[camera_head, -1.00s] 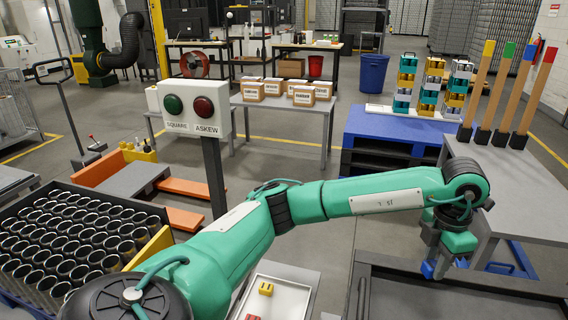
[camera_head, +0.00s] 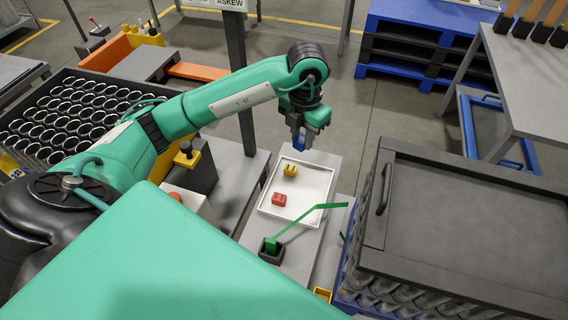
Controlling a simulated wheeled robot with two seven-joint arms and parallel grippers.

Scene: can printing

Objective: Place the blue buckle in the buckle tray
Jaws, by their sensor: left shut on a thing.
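The buckle tray (camera_head: 318,167) is a shallow white tray on a grey stand, below the middle of the picture. A yellow buckle (camera_head: 290,170) and a red buckle (camera_head: 279,199) lie in it, apart from each other. My left gripper (camera_head: 301,137) points down above the tray's far left edge. It is shut on the blue buckle (camera_head: 302,146), which is mostly hidden by the fingers. The gap between the blue buckle and the tray is hard to judge. My right gripper is out of view.
A small dark holder (camera_head: 270,252) with a green strip stands just in front of the tray. A dark crate of cans (camera_head: 60,115) is at the left. The tray's right half is bare.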

